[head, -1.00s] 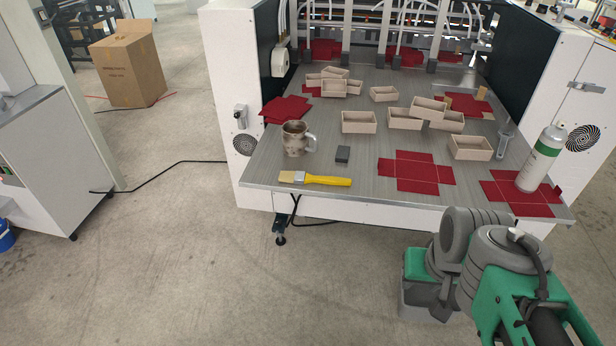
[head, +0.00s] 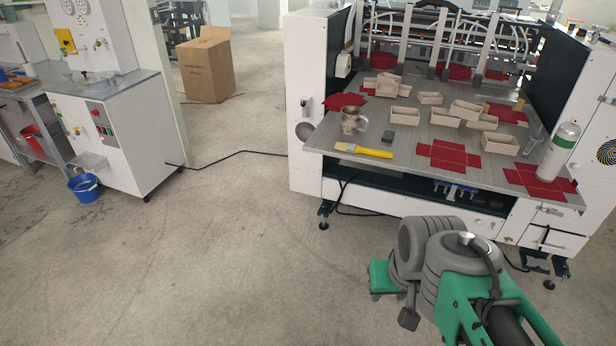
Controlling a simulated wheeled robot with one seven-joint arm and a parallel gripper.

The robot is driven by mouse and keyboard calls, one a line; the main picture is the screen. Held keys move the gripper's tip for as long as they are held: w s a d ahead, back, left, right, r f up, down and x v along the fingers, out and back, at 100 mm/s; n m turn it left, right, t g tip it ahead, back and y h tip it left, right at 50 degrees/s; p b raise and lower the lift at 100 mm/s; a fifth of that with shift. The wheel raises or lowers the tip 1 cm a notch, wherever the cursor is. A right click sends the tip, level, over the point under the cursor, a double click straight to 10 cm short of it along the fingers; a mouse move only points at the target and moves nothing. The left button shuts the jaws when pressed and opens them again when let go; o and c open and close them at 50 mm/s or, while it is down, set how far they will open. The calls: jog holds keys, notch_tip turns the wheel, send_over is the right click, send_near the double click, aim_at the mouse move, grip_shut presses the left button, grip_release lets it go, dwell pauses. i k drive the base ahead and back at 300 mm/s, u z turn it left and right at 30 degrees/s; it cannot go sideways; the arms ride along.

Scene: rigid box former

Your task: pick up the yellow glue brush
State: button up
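The yellow glue brush (head: 364,150) lies flat near the front left edge of the machine's grey table (head: 400,173). Its yellow handle points right and its pale bristles point left. My arm shows at the lower right of the head view, in front of the table and well apart from the brush. My gripper's fingers cannot be made out in this view.
A metal mug (head: 352,121) stands behind the brush, and a small dark block (head: 387,139) lies right of the mug. A red cross-shaped sheet (head: 448,156) lies right of the brush. Several open boxes (head: 431,116) sit farther back. A spray can (head: 559,150) stands at the right.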

aim_at(350, 148)
jog(key=u, duration=0.25)
jog(key=k, duration=0.3)
jog(key=z, duration=0.65)
jog(key=i, duration=1.5)
jog(key=u, duration=1.2)
jog(key=i, duration=0.35)
jog(key=u, duration=0.3)
